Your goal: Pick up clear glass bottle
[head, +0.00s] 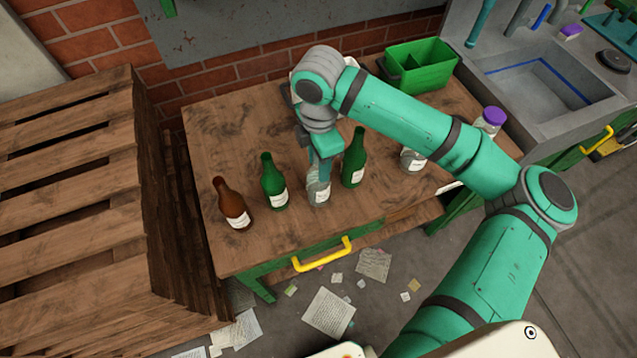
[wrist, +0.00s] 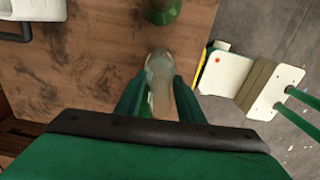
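The clear glass bottle (head: 318,193) stands upright on the wooden table, with a white label low on its body. My gripper (head: 321,160) is directly above it and hides its upper part. In the wrist view the clear bottle (wrist: 159,68) shows between my two fingers (wrist: 161,88), one on each side. The fingers stand apart and look open around it; firm contact does not show. Another clear bottle (head: 412,160) stands further right, partly hidden by my arm.
On the table (head: 215,140) stand a brown bottle (head: 232,206), a green bottle (head: 273,184) to the left and a green bottle (head: 354,160) close to the right. A green bin (head: 425,78) and a purple-capped jar (head: 490,121) are behind. A pallet stack (head: 60,200) flanks the table's left.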

